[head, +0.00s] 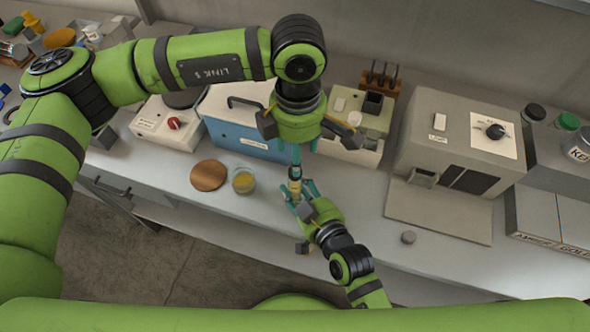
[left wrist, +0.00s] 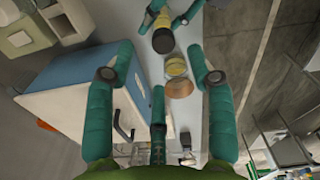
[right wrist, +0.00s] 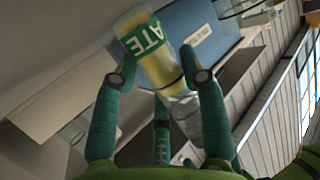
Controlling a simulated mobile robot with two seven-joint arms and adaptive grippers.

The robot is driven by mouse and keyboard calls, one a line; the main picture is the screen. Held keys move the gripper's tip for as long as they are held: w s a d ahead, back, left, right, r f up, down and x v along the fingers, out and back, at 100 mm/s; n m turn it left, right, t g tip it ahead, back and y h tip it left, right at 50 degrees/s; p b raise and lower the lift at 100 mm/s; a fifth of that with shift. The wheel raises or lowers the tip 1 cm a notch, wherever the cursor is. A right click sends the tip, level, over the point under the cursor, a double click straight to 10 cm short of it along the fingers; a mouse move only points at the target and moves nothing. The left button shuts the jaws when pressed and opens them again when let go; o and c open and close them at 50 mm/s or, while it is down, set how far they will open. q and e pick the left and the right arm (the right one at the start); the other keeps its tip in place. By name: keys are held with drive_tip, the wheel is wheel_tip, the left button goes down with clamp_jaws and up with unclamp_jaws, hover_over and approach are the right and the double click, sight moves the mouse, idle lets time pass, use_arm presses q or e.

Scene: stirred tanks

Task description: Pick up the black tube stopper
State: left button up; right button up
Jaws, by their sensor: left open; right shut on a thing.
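The black tube stopper (left wrist: 163,41) caps a tube with yellow contents (left wrist: 160,20), seen in the left wrist view. In the head view the tube (head: 295,184) is above the counter, in my right gripper (head: 297,189), which is shut on it. The right wrist view shows its green label (right wrist: 143,38) between the fingers of that gripper (right wrist: 160,55); the stopper is not clearly visible there. My left gripper (head: 300,153) is open, just beyond the stopper end. In the left wrist view the stopper appears between and ahead of its fingertips (left wrist: 160,48), apparently not gripped.
A dish with yellow contents (head: 243,182) and a copper-coloured disc (head: 208,175) lie left of the tube. A blue box (head: 225,137) stands behind. Counter between is clear.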

use_arm(q)
drive_tip(key=shift+s+a+f, duration=0.1)
drive_tip(key=shift+f, duration=2.9)
drive_tip(key=c, duration=0.8)
